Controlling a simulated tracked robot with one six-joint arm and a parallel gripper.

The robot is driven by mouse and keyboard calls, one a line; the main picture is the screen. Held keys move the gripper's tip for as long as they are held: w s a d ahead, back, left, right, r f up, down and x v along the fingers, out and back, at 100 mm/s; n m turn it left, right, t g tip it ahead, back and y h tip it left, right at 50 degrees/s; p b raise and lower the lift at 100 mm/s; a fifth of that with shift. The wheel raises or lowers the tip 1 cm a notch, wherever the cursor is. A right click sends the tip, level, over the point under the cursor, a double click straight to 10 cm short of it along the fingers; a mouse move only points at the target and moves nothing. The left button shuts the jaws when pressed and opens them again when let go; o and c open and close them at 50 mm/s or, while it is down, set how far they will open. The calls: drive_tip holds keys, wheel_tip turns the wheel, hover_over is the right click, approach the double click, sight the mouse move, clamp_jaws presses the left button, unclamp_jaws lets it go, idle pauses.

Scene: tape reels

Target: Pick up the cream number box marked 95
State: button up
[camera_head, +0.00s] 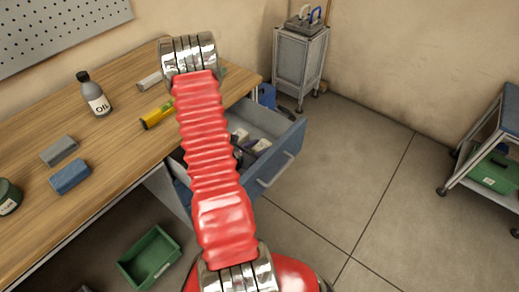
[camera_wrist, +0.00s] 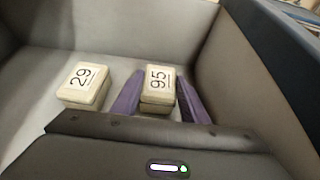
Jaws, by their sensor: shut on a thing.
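The cream number box marked 95 (camera_wrist: 158,80) stands on the floor of a drawer in the wrist view. My gripper (camera_wrist: 160,98) has its two purple fingers on either side of this box and is shut on it. A second cream box marked 29 (camera_wrist: 86,82) stands to the left, apart from the fingers. In the head view my red arm reaches over the open blue drawer (camera_head: 285,160) and hides part of it. Pale boxes show inside the drawer there, but their numbers are too small to read.
The drawer wall (camera_wrist: 245,85) rises close to the right of my gripper. A green bin (camera_head: 150,258) is below. Open floor lies to the right.

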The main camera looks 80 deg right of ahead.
sight(259, 148)
wheel_tip(259, 148, up, 10)
drive_tip(key=shift+f, duration=0.2)
idle(0.4)
idle(0.5)
